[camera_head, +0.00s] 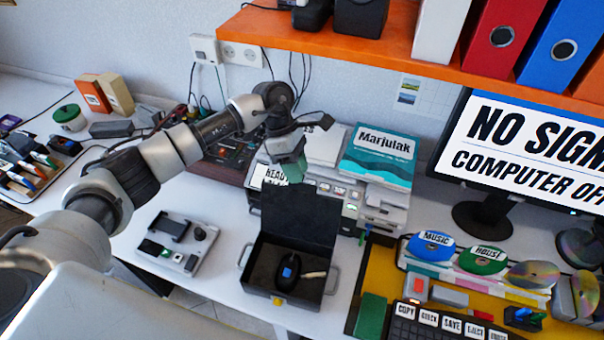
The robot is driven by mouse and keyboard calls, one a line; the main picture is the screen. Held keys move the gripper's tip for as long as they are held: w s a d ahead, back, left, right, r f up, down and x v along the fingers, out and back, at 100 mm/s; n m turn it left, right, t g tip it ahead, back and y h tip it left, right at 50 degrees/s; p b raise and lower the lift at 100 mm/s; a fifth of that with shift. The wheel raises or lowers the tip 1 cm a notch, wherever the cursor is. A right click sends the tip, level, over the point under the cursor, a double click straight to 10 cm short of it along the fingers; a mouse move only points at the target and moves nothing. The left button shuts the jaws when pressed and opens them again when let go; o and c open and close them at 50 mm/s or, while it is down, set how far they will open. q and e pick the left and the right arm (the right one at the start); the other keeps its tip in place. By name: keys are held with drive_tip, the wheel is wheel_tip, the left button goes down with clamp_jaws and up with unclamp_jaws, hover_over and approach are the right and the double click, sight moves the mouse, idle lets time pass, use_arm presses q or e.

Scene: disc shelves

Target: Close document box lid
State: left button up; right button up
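The document box (262,288) is a dark, open box with side handles on the white desk at lower centre. Its black lid (298,213) stands raised at the back of the box. A black mouse (287,271) with a blue patch and a small pale object (314,274) lie inside. My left arm comes in from the left, and its gripper (290,172) points down just above the lid's top edge. I cannot tell whether it touches the lid or how its fingers are set. My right gripper is not in view.
A grey device (345,190) with a teal book (378,155) stands behind the box. A grey phone-holder panel (180,243) lies to the left. Discs and a keyboard (440,323) are at right. An orange shelf (330,38) overhangs the back.

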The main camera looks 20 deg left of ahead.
use_arm(q)
drive_tip(key=x, duration=0.3)
drive_tip(key=shift+w+d+f+p, duration=0.1)
drive_tip(key=shift+w+f+p, duration=0.1)
drive_tip(key=shift+f+p, duration=0.15)
drive_tip(key=c, duration=0.5)
clamp_jaws()
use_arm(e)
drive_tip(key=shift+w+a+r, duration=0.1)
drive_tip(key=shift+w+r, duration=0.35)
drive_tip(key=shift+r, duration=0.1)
